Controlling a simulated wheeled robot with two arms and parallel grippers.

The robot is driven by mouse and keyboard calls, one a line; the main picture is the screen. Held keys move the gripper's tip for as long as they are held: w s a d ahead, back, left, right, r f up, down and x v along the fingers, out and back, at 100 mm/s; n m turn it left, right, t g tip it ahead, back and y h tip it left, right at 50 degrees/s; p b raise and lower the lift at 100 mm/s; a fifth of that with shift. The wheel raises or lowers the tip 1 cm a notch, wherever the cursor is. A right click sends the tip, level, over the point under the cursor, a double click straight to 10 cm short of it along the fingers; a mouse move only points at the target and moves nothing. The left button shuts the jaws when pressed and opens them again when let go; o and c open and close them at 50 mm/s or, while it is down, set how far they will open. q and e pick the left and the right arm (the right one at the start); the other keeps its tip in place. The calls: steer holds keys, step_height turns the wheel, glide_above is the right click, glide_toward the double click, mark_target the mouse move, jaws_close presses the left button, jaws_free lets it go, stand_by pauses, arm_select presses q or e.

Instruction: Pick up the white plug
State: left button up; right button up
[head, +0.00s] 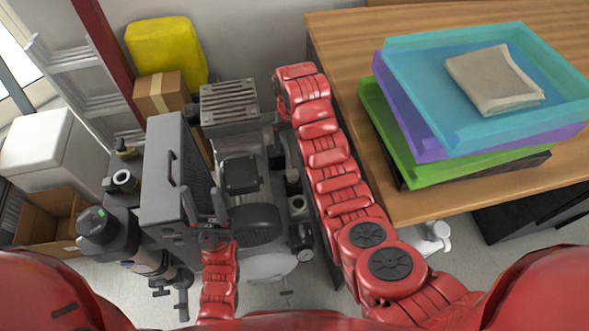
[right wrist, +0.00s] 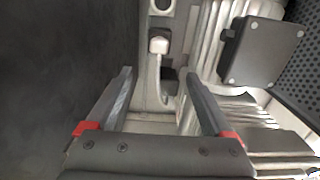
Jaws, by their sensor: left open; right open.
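In the right wrist view a small white block-shaped piece, which looks like the white plug (right wrist: 158,46), sits on a pale upright part of the compressor, just beyond my fingertips. My right gripper (right wrist: 160,76) is open and empty. Its fingers lie to either side of the line to the plug and do not touch it. My left gripper (head: 203,200) is open and empty, in front of the tall grey panel.
The compressor (head: 240,173) with its dark motor box (right wrist: 253,52) crowds the space. A dark wall-like surface (right wrist: 50,80) is close on the left in the wrist view. A wooden table (head: 350,60) with stacked trays (head: 440,125) stands right; a cardboard box (head: 45,225) is left.

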step_height(320, 180, down, 5)
steer(key=b, duration=0.5)
glide_above(293, 172)
steer(key=f, duration=0.6)
steer(key=shift+s+a+f, duration=0.1)
steer(key=shift+s+f, duration=0.05)
steer(key=shift+s, duration=0.05)
steer(key=shift+w+f+b, duration=0.15)
steer(key=shift+f+b, duration=0.15)
steer(key=shift+f, duration=2.6)
jaws_close()
steer(key=shift+r, duration=0.15)
